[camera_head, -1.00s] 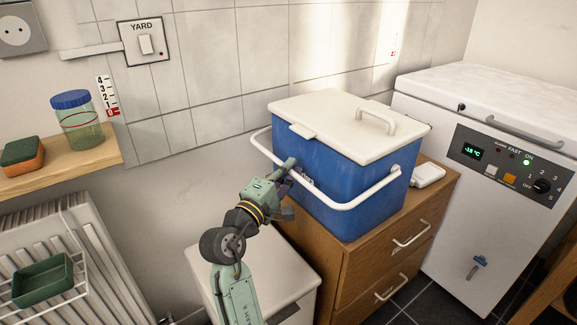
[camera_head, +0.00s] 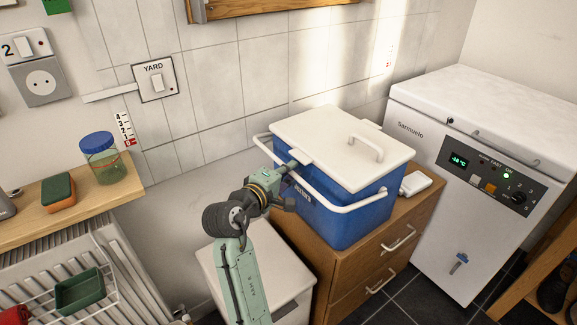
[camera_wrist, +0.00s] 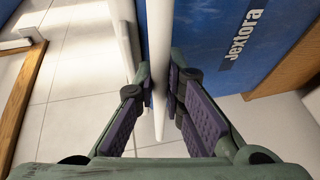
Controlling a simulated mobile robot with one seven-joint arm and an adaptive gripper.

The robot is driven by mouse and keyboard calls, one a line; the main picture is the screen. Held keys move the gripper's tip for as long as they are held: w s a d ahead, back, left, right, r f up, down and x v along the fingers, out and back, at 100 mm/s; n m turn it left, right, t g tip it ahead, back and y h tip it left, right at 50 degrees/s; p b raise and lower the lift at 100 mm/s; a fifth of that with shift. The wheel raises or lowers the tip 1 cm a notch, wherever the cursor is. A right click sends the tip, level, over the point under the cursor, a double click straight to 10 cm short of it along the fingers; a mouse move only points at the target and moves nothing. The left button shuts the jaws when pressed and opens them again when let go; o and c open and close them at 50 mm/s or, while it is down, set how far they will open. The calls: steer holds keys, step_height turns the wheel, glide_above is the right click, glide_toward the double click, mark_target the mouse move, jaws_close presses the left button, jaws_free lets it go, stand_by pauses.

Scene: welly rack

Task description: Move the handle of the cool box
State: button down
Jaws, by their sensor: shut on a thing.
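The cool box (camera_head: 347,231) is blue with a white lid (camera_head: 335,140) and stands on a wooden drawer unit. The lid is on, with a small grip on top. The white handle (camera_head: 342,208) is swung to the front and stands out from the box, a little below the lid's edge. My gripper (camera_head: 290,184) is at the box's front left, shut on the handle's front bar. In the wrist view, the handle (camera_wrist: 160,55) runs between my gripper's (camera_wrist: 160,88) purple pads, beside the blue wall (camera_wrist: 205,45) with its lettering.
The drawer unit (camera_head: 345,270) has metal pulls. A white freezer (camera_head: 450,210) stands to the right. A small white item (camera_head: 415,183) lies beside the box. A shelf (camera_head: 85,205) with a jar (camera_head: 100,158) and sponge is at left. A white cabinet (camera_head: 215,265) stands below my arm.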

steer(key=c, duration=1.7)
jaws_free()
steer(key=shift+o, duration=0.2)
steer(key=shift+f, duration=0.15)
